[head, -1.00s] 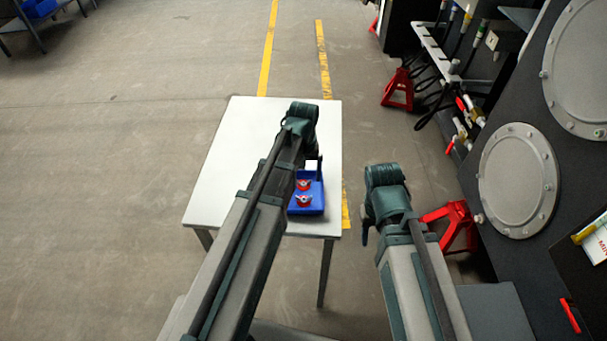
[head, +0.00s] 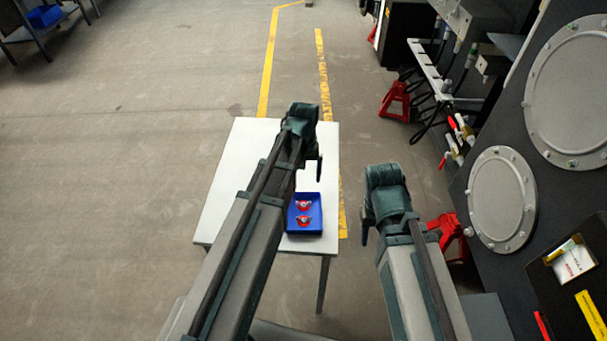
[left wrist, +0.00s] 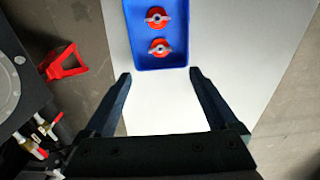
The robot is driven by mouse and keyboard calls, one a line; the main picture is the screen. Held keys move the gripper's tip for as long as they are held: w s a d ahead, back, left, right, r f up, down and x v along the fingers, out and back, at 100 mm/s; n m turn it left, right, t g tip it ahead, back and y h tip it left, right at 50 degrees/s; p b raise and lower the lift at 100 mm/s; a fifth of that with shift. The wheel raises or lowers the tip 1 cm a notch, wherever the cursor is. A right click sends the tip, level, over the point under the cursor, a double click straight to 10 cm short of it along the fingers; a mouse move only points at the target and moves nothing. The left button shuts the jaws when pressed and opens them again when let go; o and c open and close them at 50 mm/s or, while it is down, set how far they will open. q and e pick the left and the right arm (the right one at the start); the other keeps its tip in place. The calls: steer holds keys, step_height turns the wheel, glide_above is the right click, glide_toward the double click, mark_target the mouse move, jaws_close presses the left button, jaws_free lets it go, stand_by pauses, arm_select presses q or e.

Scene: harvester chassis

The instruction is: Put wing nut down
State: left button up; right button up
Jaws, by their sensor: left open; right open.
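Two wing nuts, red with grey wings, sit one behind the other in a blue bin (head: 316,229): the far one (head: 304,206) and the near one (head: 304,221). They also show in the left wrist view, at the top (left wrist: 158,17) and just below (left wrist: 160,47). The bin stands on the white table (head: 226,190). My left gripper (head: 318,172) is open and empty; in the left wrist view its fingertips (left wrist: 160,74) are apart, with bare table between them and the bin beyond. My right gripper (head: 364,234) hangs right of the table, its jaws mostly hidden.
The dark machine chassis with round covers (head: 502,200) stands on the right. Red stands (head: 447,235) are on the floor beside it. The table is clear left of my left arm, and the floor to the left is open.

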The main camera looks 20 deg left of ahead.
arm_select(q)
steer(key=s+d+m, duration=0.3)
steer(key=s+d, duration=0.2)
steer(key=s, duration=0.2)
steer(key=s+d+m+y, duration=0.1)
steer(key=s+d+m, duration=0.3)
steer(key=s, duration=0.4)
steer(key=shift+s+d, duration=0.2)
steer(key=shift+d, duration=0.65)
